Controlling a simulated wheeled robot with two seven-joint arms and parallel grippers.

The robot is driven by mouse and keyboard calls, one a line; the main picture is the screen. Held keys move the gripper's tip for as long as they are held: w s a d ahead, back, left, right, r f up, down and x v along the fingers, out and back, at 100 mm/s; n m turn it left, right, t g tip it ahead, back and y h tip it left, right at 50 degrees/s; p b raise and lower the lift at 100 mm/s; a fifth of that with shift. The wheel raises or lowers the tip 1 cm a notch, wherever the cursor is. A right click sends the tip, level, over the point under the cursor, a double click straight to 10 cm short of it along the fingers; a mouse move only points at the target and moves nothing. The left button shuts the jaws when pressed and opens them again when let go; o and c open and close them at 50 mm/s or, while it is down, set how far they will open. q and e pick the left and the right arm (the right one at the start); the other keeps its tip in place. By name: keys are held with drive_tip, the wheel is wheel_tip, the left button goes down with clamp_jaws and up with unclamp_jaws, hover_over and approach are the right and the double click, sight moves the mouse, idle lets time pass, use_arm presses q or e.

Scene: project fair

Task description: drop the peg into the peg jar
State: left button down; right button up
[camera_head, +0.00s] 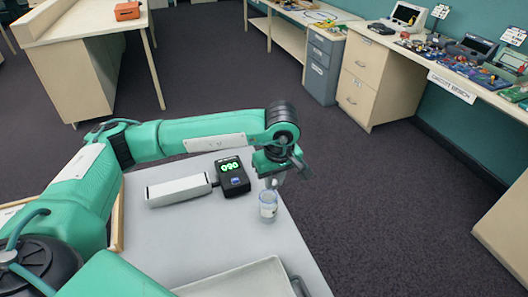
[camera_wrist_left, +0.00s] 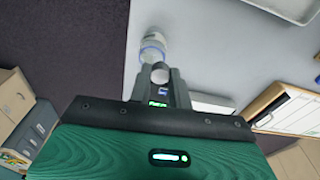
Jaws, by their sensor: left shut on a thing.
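The peg jar (camera_head: 268,208) is a small clear jar with a bluish band, upright near the right edge of the grey table. It also shows in the left wrist view (camera_wrist_left: 152,44), just beyond the fingertips. My left gripper (camera_head: 275,181) is above the jar in the head view, pointing down. In the left wrist view my left gripper (camera_wrist_left: 160,80) is shut on the peg, whose grey rounded end (camera_wrist_left: 160,72) shows between the fingers. The peg looks close to the jar's mouth; I cannot tell whether it is inside the rim. My right gripper is not in view.
A black device with a green display (camera_head: 232,176) and a long pale bar (camera_head: 178,190) sit left of the jar. A pale tray (camera_head: 240,281) lies at the near side of the table. Dark carpet is open to the right. Benches stand farther back.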

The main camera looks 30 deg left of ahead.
use_arm(q)
drive_tip(key=w+a+r+n+g+h+p, duration=0.1)
drive_tip(key=w+a+n+p, duration=0.3)
drive_tip(key=n, duration=1)
drive_tip(key=s+a+r+n+g+h+p, duration=0.1)
drive_tip(key=n+p, duration=0.5)
drive_tip(key=n, duration=0.8)
drive_tip(key=shift+n, duration=0.3)
drive_tip(key=f+b, duration=0.1)
drive_tip(key=f, duration=0.1)
drive_tip(key=f+b, duration=0.1)
drive_tip(key=f, duration=0.1)
drive_tip(key=f+b, duration=0.1)
drive_tip(key=f, duration=0.1)
drive_tip(key=shift+w+a, duration=0.15)
drive_tip(key=shift+w, duration=0.1)
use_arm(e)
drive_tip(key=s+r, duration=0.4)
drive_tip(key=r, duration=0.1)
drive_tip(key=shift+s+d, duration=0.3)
use_arm(q)
drive_tip(key=c, duration=1.2)
unclamp_jaws()
drive_tip(key=shift+r, duration=0.15)
